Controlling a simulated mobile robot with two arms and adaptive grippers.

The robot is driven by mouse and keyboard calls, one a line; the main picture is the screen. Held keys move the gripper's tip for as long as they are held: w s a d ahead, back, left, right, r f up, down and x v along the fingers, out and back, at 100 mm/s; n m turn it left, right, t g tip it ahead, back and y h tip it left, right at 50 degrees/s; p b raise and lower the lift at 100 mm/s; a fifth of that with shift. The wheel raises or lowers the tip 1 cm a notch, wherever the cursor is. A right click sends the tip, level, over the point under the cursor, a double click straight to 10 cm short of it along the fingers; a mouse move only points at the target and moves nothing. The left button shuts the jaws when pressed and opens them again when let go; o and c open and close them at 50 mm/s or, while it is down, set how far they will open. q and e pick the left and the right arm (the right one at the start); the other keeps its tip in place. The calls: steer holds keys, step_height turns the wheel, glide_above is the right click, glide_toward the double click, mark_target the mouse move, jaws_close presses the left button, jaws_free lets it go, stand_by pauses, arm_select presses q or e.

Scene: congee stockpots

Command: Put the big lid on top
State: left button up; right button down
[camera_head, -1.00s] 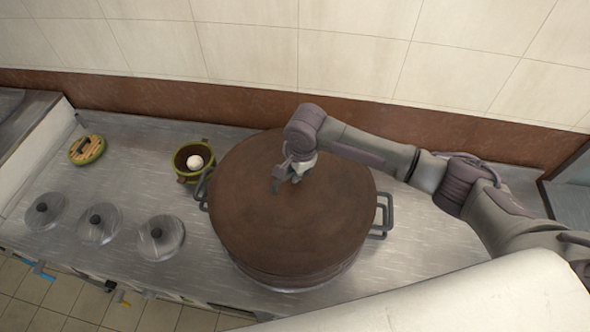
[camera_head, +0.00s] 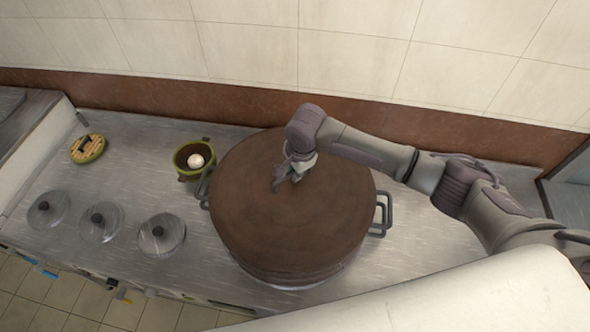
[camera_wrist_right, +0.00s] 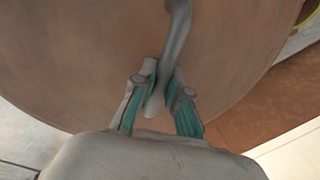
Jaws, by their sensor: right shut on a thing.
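The big lid (camera_head: 290,215) is a wide, round, brown disc. In the head view it lies over the big stockpot (camera_head: 297,277), whose grey side handles show at left and right. Whether the lid is fully seated on the rim cannot be told. My right gripper (camera_head: 292,176) is over the far half of the lid, shut on its grey handle. In the right wrist view the gripper (camera_wrist_right: 157,88) has its two teal-padded fingers on either side of the curved handle (camera_wrist_right: 178,45), with the brown lid (camera_wrist_right: 80,60) behind. My left gripper is not in view.
A green pot (camera_head: 183,168) with a white ball inside stands left of the big pot. A green-rimmed wooden lid (camera_head: 88,148) lies farther left. Three small metal lids (camera_head: 162,243) sit along the counter front. The tiled wall (camera_head: 255,60) is behind.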

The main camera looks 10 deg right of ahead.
mark_target(300, 186)
steer(key=shift+r+p, duration=0.1)
steer(key=shift+p, duration=0.3)
steer(key=shift+f, duration=0.55)
stand_by(0.4)
steer(key=c, duration=1.5)
jaws_free()
steer(key=shift+o, duration=0.2)
steer(key=shift+s, duration=0.1)
steer(key=r+p, duration=0.3)
steer(key=shift+s+d, duration=0.1)
steer(key=shift+s, duration=0.15)
steer(key=shift+r, duration=0.25)
step_height(300, 186, up, 7)
steer(key=s, duration=0.1)
steer(key=shift+s+d, duration=0.25)
steer(key=shift+d, duration=0.05)
